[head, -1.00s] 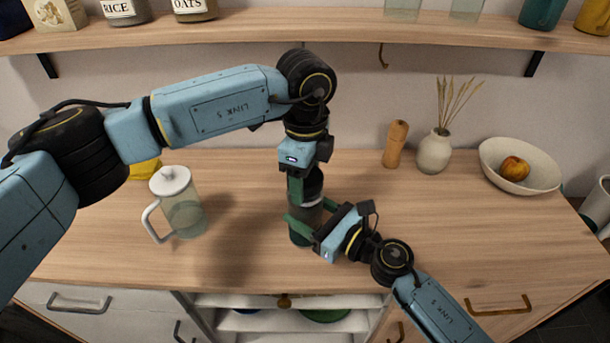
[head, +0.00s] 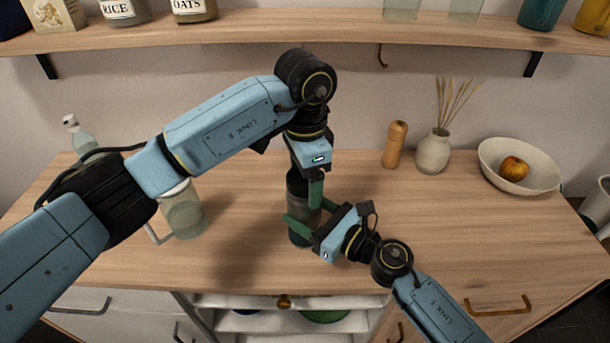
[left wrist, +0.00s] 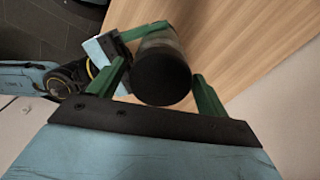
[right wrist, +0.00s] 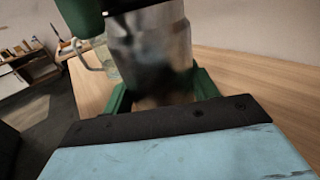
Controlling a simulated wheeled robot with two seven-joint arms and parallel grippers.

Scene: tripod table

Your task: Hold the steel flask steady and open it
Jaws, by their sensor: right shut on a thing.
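The steel flask (head: 299,240) stands upright on the counter, its body partly hidden by my grippers. Its dark cap (left wrist: 162,78) faces the camera in the left wrist view. My right gripper (head: 306,212) is shut on the flask body from the right; the grey steel body (right wrist: 150,45) fills the space between its fingers in the right wrist view.
A glass jug (head: 185,216) stands left of the flask, partly behind my left arm. A clear bottle (head: 80,138) is at the back left. A wooden mill (head: 395,146), a vase (head: 433,153) and a bowl (head: 520,167) stand at the right. A shelf (head: 300,31) runs above.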

